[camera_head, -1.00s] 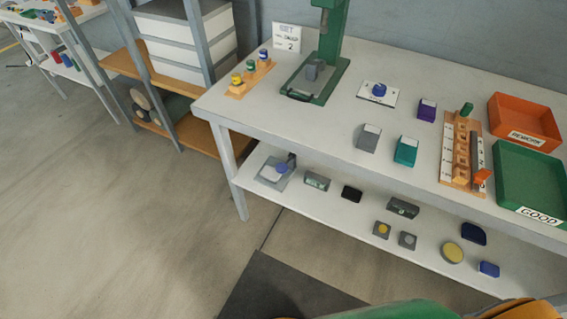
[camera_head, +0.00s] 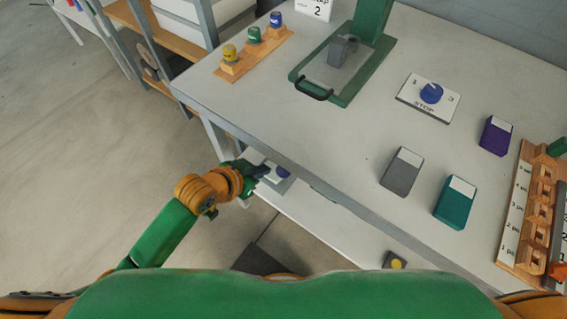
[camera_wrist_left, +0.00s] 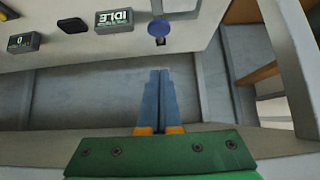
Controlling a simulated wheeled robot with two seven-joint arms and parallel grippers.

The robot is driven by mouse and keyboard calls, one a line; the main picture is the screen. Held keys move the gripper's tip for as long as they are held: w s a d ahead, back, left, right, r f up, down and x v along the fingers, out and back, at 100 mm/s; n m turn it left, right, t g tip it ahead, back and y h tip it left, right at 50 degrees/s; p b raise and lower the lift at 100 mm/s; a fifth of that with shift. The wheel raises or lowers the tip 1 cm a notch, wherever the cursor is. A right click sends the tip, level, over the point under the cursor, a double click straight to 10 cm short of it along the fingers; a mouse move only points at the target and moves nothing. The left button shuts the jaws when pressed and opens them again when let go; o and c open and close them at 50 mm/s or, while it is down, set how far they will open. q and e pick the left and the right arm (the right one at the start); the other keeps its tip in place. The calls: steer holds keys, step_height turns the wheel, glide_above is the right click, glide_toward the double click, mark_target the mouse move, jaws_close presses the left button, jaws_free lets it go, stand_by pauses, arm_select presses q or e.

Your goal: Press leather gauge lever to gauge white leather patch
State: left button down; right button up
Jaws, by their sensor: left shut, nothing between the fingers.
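My left gripper (camera_head: 262,171) is shut and empty at the left end of the lower shelf, below the table edge. In the left wrist view its closed blue-grey fingers (camera_wrist_left: 160,76) point toward a round blue pad (camera_wrist_left: 159,28) on a small device, with a visible gap in the picture. The pad, probably the gauge lever, partly shows in the head view (camera_head: 283,172), with the table edge and gripper close around it. A display reading IDLE (camera_wrist_left: 113,21) stands beside it. I cannot make out a white leather patch. My right gripper is out of view.
The table (camera_head: 330,135) above carries a green press (camera_head: 345,60), a blue dial (camera_head: 431,93), and grey (camera_head: 402,171), teal (camera_head: 455,202) and purple (camera_head: 495,134) blocks. A second display (camera_wrist_left: 24,42) and a black item (camera_wrist_left: 72,25) lie along the shelf. A table leg (camera_wrist_left: 290,50) stands close by.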

arm_select(q)
steer(key=b, duration=0.4)
glide_above(285, 169)
steer(key=s+a, duration=0.2)
steer(key=s, duration=0.1)
step_height(285, 169, down, 7)
steer(key=f, duration=0.1)
steer(key=f+b, duration=0.1)
steer(key=f, duration=0.1)
steer(key=shift+w+d+f, duration=0.15)
steer(key=shift+w+f, duration=0.1)
steer(key=shift+w, duration=0.15)
steer(key=shift+f, duration=0.3)
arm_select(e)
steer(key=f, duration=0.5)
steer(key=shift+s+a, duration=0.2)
arm_select(q)
step_height(285, 169, down, 6)
steer(key=s+a+t+h+b, duration=0.1)
steer(key=t+h+b, duration=0.1)
steer(key=b, duration=0.6)
steer(key=shift+s+t, duration=0.35)
steer(key=shift+t, duration=0.35)
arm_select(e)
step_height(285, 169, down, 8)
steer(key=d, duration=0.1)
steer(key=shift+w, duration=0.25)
